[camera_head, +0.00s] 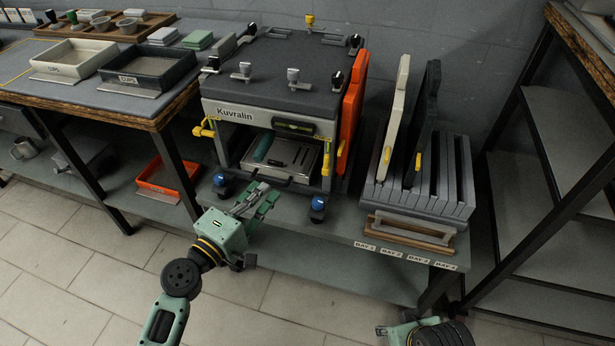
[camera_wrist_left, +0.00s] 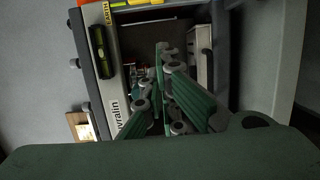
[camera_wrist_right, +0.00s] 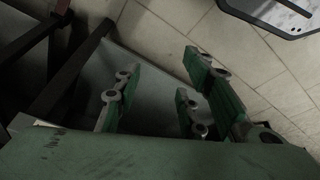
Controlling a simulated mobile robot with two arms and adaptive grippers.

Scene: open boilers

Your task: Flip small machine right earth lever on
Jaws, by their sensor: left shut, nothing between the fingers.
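The small machine labelled Kuvralin (camera_head: 235,113) stands on the bench with its front facing me. A yellow lever-like part (camera_head: 326,160) shows at the right of its front opening, and another yellow part (camera_head: 204,128) sits at its left side. In the left wrist view, a yellow label reading EARTH (camera_wrist_left: 107,14) is on the machine's front panel, beside the level vial (camera_wrist_left: 100,52). My left gripper (camera_head: 266,197) is shut and empty, in front of the machine's lower front. My right gripper (camera_head: 383,330) is low at the bottom right, open and away from the machine.
An orange panel (camera_head: 352,110) stands against the machine's right side. A grey slotted rack (camera_head: 459,180) with upright plates is to the right. Blue-topped feet (camera_head: 318,204) stick out at the machine's front. An orange tray (camera_head: 165,178) lies at left. A shelf unit (camera_head: 560,130) stands at far right.

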